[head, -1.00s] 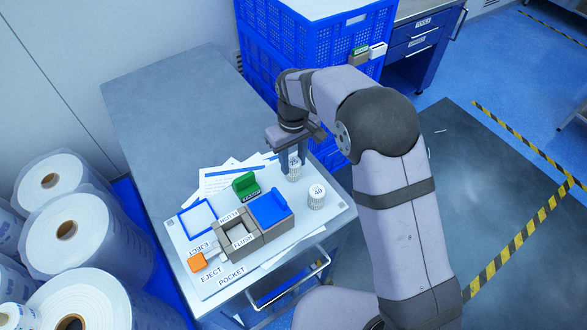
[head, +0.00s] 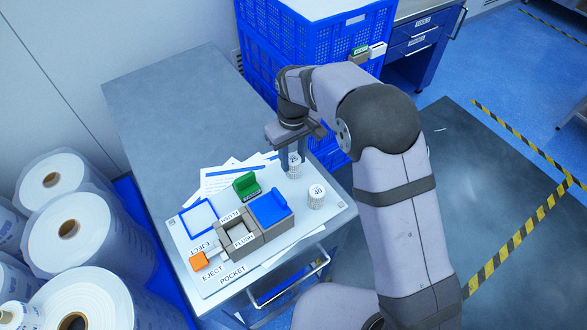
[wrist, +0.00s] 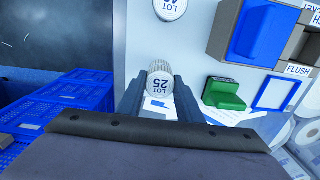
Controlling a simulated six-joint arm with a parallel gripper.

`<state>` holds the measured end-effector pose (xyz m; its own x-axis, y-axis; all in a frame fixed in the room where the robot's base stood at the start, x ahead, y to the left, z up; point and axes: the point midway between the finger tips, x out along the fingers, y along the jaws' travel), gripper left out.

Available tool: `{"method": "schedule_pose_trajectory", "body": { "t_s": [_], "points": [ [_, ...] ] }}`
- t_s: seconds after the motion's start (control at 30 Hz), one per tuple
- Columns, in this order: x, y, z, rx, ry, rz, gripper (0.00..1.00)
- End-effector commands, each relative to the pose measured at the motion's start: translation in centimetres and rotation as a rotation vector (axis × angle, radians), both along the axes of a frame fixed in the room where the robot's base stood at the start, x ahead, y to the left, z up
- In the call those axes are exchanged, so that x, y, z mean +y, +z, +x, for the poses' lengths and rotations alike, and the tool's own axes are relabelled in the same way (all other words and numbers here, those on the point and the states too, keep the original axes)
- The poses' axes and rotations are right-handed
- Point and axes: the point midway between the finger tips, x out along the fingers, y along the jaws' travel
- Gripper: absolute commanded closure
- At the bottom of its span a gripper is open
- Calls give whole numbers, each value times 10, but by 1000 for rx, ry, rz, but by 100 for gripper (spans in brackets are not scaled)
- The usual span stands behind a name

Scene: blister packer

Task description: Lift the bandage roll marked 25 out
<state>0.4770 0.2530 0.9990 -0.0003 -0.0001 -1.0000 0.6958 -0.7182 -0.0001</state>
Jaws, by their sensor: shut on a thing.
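The white bandage roll marked LOT 25 (wrist: 158,83) is between the two dark fingers of my gripper (wrist: 160,98) in the wrist view. In the head view the same roll (head: 294,160) shows under my gripper (head: 292,152), at the far right part of the white board. The fingers are shut on its sides. The roll is upright, with its number facing up. I cannot tell whether its base clears the board. A second roll, marked 40 (head: 316,196), stands apart on the board, nearer the front edge; it also shows in the wrist view (wrist: 168,8).
A grey block with a blue lid (head: 269,208) and a FLUSH label stands left of the rolls. A green block (head: 246,184), a blue-framed square (head: 198,219) and an orange piece (head: 199,261) lie around it. Blue crates (head: 300,50) stand behind; the grey table (head: 175,110) is clear at far left.

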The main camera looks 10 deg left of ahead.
Motion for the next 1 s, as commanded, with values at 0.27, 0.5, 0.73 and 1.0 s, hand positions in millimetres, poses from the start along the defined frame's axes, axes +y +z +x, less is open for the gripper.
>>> {"method": "schedule_pose_trajectory", "body": {
  "t_s": [0.27,0.5,0.73,1.0],
  "points": [
    [0,16,0,-1,0,1,92],
    [0,29,0,-1,0,1,92],
    [0,34,0,-1,0,1,92],
    [0,33,0,0,0,0,92]
  ]
}}
